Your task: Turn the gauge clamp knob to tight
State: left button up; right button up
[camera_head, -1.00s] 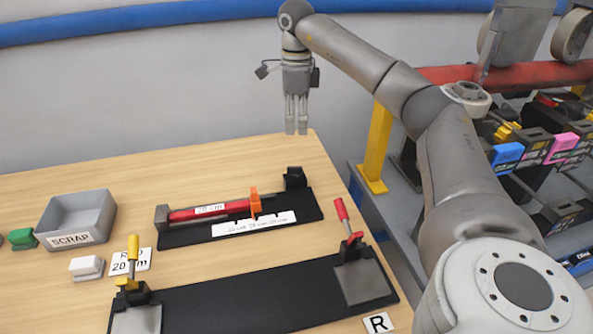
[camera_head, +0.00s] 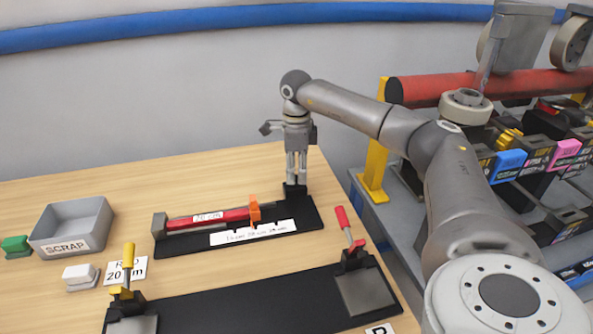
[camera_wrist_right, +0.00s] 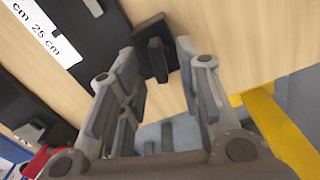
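The black clamp knob (camera_head: 295,191) stands at the far right end of the gauge's black base (camera_head: 190,246). In the right wrist view the knob (camera_wrist_right: 158,62) shows as an upright bar on a dark square block. My right gripper (camera_head: 296,180) points straight down directly above the knob. In the wrist view its fingers (camera_wrist_right: 155,48) are apart, with the knob's bar between their tips and a gap on each side. Contact is not visible. A red bar (camera_head: 215,217) with an orange slider (camera_head: 254,209) lies along the gauge. My left gripper is out of view.
A white scale strip (camera_head: 252,233) lies in front of the red bar. A black fixture (camera_head: 240,302) with red-handled (camera_head: 345,222) and yellow-handled (camera_head: 129,262) clamps is nearer. A grey scrap bin (camera_head: 72,226) stands left. A yellow post (camera_head: 374,172) stands beyond the table's right edge.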

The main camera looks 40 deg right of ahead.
jog(key=shift+f, duration=0.35)
grip_shut()
